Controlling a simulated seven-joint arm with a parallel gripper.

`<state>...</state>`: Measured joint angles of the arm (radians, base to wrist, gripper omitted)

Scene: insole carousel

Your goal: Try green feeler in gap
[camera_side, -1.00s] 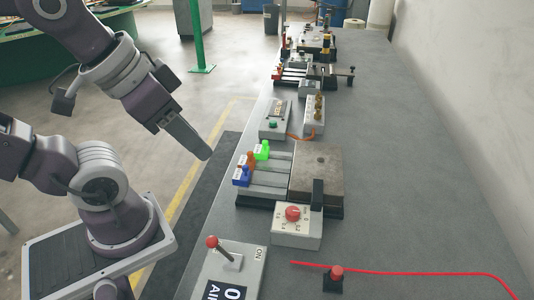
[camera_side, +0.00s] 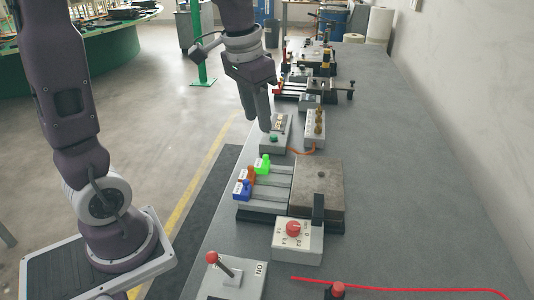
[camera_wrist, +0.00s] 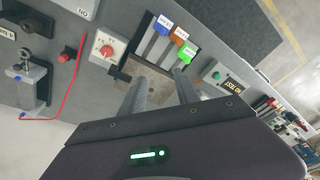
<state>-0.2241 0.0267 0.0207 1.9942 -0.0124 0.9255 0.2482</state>
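The green feeler (camera_side: 262,164) lies in the far slot of a slotted rack, its handle at the rack's left end. It also shows in the wrist view (camera_wrist: 187,53). An orange feeler (camera_side: 249,175) and a blue feeler (camera_side: 242,191) lie beside it in the same rack. A brown-grey block (camera_side: 318,183) stands at the rack's right end; I cannot make out the gap. My gripper (camera_side: 263,126) points down above the bench, behind and above the green feeler. In the wrist view its two fingers (camera_wrist: 160,77) are apart with nothing held.
A box with a red knob (camera_side: 292,230) stands in front of the block, a black upright piece beside it. A grey box with a green button (camera_side: 274,139) stands beyond the rack, under my gripper. A lever box (camera_side: 233,272) is at the front. The bench's right side is mostly clear.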

